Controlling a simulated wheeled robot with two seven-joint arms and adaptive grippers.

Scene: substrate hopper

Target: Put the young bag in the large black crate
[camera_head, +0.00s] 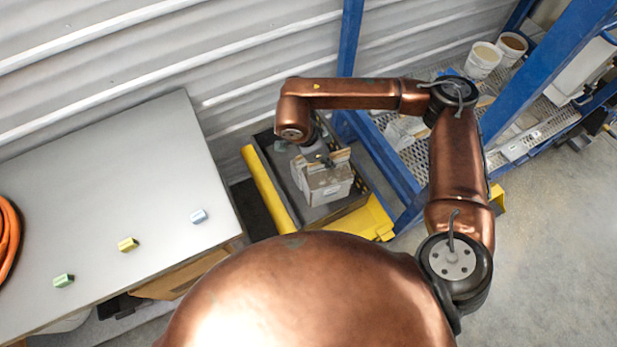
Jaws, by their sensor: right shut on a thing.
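A pale grey-beige bag (328,187) hangs upright under my right gripper (322,160), which is shut on its top edge. My right arm comes in from the right and bends over it. The bag is within the outline of a large dark crate (318,211) with a grey inside. I cannot tell whether the bag's bottom touches the crate floor. My wrist and the bag hide part of the crate. My left gripper is not in view.
Yellow rails (268,190) flank the crate. A grey table (110,170) at the left bears small coloured blocks (128,244) and an orange hose (8,238). A blue rack (385,160) with white buckets (484,60) stands right. The floor at far right is clear.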

